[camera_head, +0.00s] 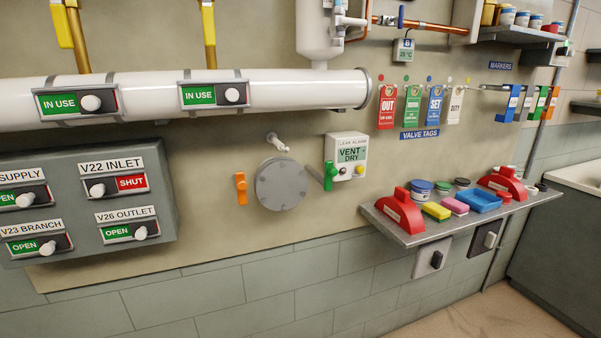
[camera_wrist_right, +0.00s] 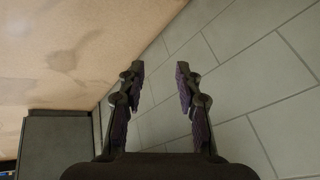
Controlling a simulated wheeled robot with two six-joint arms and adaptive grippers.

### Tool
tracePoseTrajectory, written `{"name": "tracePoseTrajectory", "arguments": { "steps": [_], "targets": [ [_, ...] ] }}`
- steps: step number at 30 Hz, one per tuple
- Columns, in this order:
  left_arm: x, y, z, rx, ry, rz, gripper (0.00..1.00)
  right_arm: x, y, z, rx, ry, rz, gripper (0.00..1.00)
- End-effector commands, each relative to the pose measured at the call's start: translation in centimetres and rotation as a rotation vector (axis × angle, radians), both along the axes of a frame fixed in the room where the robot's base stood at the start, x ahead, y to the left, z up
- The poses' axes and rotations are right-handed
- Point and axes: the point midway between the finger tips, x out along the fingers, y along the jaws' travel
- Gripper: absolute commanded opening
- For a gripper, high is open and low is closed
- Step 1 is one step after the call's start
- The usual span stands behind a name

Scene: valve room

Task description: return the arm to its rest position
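My right gripper (camera_wrist_right: 158,82) shows in the right wrist view. Its two dark fingers are apart and nothing is between them. Beyond the fingers are grey wall tiles and the tan floor, both clear of the fingers. Neither of my arms or grippers is in the head view, so the left gripper is hidden from both cameras.
A grey panel (camera_head: 168,221) with valve sliders is at the left. A metal shelf (camera_head: 408,238) juts out at the right, holding red covers, tubs and sponges. Valve tags hang above it. A white pipe (camera_head: 285,92) crosses the wall. A dark block (camera_wrist_right: 55,145) stands at lower left in the wrist view.

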Motion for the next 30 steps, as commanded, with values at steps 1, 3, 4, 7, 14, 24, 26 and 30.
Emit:
{"name": "tracePoseTrajectory", "arguments": {
  "steps": [1, 3, 4, 7, 14, 24, 26, 30],
  "targets": [
    [0.0, 0.0, 0.6, 0.000, 0.000, 0.000, 0.00, -3.9, -0.1, -3.0, -0.029, 0.048, 0.036, 0.34],
    [0.0, 0.0, 0.9, 0.000, 0.000, 0.000, 0.00, -9.1, -0.3, -6.6, -0.073, 0.103, 0.096, 0.34],
    [0.0, 0.0, 1.1, 0.000, 0.000, 0.000, 0.00, -11.4, -0.4, -8.0, -0.091, 0.126, 0.123, 0.34],
    [0.0, 0.1, 1.6, 0.001, 0.000, 0.000, 0.00, -19.5, -0.6, -12.1, -0.142, 0.201, 0.217, 0.34],
    [0.0, 0.1, 2.6, 0.002, 0.001, -0.001, 0.00, -37.6, -0.5, -17.2, -0.218, 0.354, 0.436, 0.34],
    [-0.1, 0.2, 2.9, 0.002, 0.002, -0.001, 0.00, -47.1, -0.4, -18.2, -0.243, 0.422, 0.560, 0.34],
    [-0.1, 0.2, 2.9, 0.002, 0.002, -0.001, 0.00, -47.1, -0.4, -18.2, -0.243, 0.422, 0.560, 0.34],
    [-0.1, 0.2, 2.9, 0.002, 0.002, -0.001, 0.00, -47.1, -0.4, -18.2, -0.243, 0.422, 0.560, 0.34]
  ]
}}
